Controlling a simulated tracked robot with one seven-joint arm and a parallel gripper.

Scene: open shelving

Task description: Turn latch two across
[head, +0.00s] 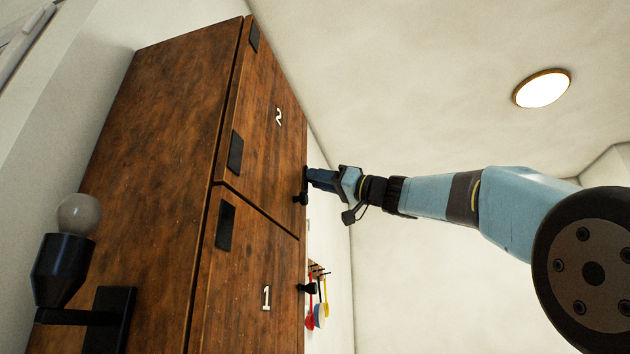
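The wooden cabinet (150,150) has two doors in view. The door marked 2 (265,130) is the upper one and the door marked 1 (245,290) is below it; both look closed. The black latch of door two (300,199) sits at that door's right edge. My gripper (309,178) is at this latch and appears to touch or overlap it. The fingers are small and partly hidden, so I cannot tell whether they are shut on it. The latch's exact angle is unclear. Another black latch (304,288) is on door one.
A black wall lamp with a round bulb (79,215) is at the left. Several coloured utensils (318,305) hang on the wall beyond the cabinet. A round ceiling light (542,88) is at the upper right. The space right of the cabinet looks clear around my arm.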

